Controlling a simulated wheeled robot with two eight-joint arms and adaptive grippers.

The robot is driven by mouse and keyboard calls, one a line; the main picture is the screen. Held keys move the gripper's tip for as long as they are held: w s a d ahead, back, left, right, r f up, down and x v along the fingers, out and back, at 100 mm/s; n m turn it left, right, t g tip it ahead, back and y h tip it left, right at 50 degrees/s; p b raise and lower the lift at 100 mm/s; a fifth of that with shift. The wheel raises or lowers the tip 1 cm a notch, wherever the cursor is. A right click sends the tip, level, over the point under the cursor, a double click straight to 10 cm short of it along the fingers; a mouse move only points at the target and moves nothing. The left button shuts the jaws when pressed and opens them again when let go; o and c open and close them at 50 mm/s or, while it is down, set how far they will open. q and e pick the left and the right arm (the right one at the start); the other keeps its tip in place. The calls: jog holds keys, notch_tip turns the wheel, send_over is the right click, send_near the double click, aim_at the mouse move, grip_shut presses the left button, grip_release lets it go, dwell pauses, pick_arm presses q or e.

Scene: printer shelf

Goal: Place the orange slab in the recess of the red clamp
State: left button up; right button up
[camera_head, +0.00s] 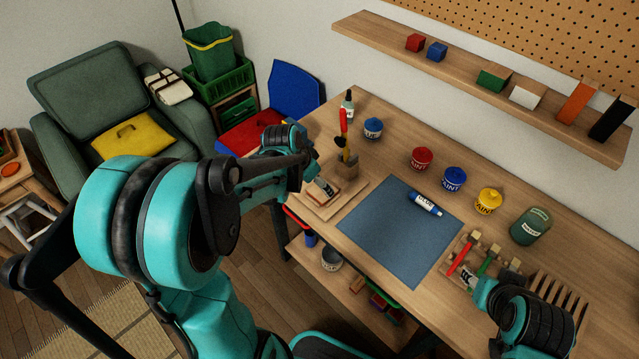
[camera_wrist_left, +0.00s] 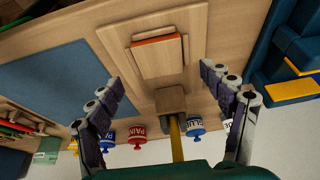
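A flat wooden slab with an orange edge (camera_wrist_left: 157,38) lies on a pale wooden board (camera_wrist_left: 112,38) in the left wrist view. In the head view the board (camera_head: 350,198) is at the table's left end, with the slab partly hidden by my left gripper (camera_head: 322,188). That gripper also shows in the wrist view (camera_wrist_left: 168,100), fingers spread, empty and apart from the slab. An orange block (camera_head: 578,100) stands on the wall shelf.
A blue mat (camera_head: 390,235) with a glue tube (camera_head: 425,204) covers the middle. Several paint pots line the back, including a red one (camera_head: 422,158). A slotted rack (camera_head: 560,300) is at right.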

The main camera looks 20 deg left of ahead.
pick_arm(q)
jog(key=d+p+v, duration=0.1)
jog(key=p+v, duration=0.1)
jog(key=v, duration=0.5)
jog(key=s+d+r+n+t+y, duration=0.1)
jog(key=s+d+r+n+t, duration=0.1)
jog(key=s+d+r, duration=0.3)
jog(key=s+d+n, duration=0.1)
jog(key=s+d, duration=0.2)
jog(key=s, duration=0.4)
jog(key=shift+n+t, duration=0.4)
pick_arm(e)
notch_tip(320, 180, up, 3)
jog(key=shift+f, duration=0.15)
pick_arm(q)
jog(key=shift+w, duration=0.1)
pick_arm(e)
jog(key=shift+f, duration=0.1)
pick_arm(q)
jog(key=shift+f+b, duration=0.6)
jog(key=shift+b, duration=0.1)
pick_arm(e)
jog(key=shift+f, duration=0.6)
